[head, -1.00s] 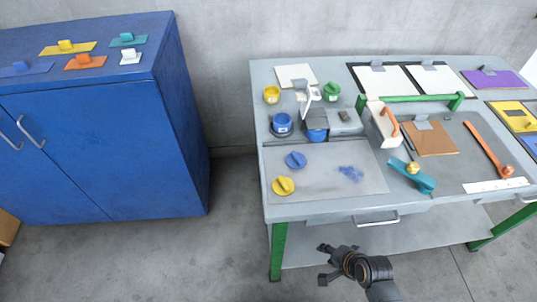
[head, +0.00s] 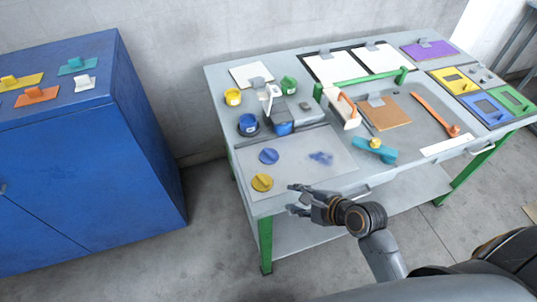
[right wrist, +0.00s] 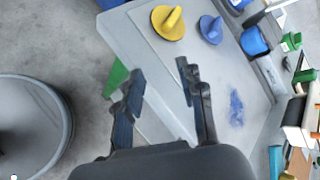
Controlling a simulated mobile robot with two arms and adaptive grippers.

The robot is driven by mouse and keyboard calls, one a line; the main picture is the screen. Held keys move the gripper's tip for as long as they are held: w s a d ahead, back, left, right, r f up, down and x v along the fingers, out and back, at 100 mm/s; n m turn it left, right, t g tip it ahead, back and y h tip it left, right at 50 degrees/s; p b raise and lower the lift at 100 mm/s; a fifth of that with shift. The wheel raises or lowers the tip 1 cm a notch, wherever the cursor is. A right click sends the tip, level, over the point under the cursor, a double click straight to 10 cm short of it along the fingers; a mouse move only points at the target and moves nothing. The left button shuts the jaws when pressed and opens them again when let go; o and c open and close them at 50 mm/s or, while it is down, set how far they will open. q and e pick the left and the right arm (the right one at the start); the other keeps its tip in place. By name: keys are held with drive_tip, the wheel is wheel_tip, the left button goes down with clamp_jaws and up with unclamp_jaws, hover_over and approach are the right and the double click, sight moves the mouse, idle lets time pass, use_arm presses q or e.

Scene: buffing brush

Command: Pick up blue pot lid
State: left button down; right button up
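The blue pot lid (head: 269,156) is a round disc with a raised handle. It lies flat on the grey mat (head: 330,172) at the table's left side, just behind the yellow lid (head: 262,182). In the right wrist view the blue lid (right wrist: 211,29) is at the top, right of the yellow lid (right wrist: 167,22). My right gripper (head: 291,199) is at the table's front edge, to the right of and nearer than the lids. Its fingers (right wrist: 158,85) are spread apart with nothing between them. My left gripper is not in view.
A blue smear (head: 321,158) marks the mat. Blue (head: 248,124), yellow (head: 233,97) and green (head: 288,84) pots stand behind it. A teal brush (head: 375,150) lies to the right. A blue cabinet (head: 90,160) stands left, with a floor gap between.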

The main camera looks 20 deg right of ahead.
drive_tip(key=w+d+r+m+t, duration=0.1)
drive_tip(key=m, duration=0.2)
drive_tip(key=w+d+r+m+t, duration=0.1)
drive_tip(key=w+m, duration=0.1)
drive_tip(key=m, duration=0.2)
drive_tip(key=w+d+r+m+t, duration=0.1)
drive_tip(key=w+r+m, duration=0.1)
drive_tip(key=m, duration=0.1)
drive_tip(key=shift+w+d+m, duration=0.2)
drive_tip(key=shift+m, duration=0.2)
drive_tip(key=shift+w+m, duration=0.3)
approach(270, 153)
drive_tip(key=x, duration=0.2)
drive_tip(key=shift+w+a+r+p, duration=0.1)
drive_tip(key=shift+w+a+p, duration=0.05)
drive_tip(key=shift+w+p, duration=0.2)
drive_tip(key=shift+f+x, duration=0.1)
drive_tip(key=shift+x, duration=1.5)
drive_tip(key=shift+f+x, duration=0.15)
drive_tip(key=shift+x, duration=1.45)
drive_tip(key=shift+s+r, duration=0.1)
drive_tip(key=shift+s, duration=0.05)
drive_tip(key=c, duration=0.3)
clamp_jaws()
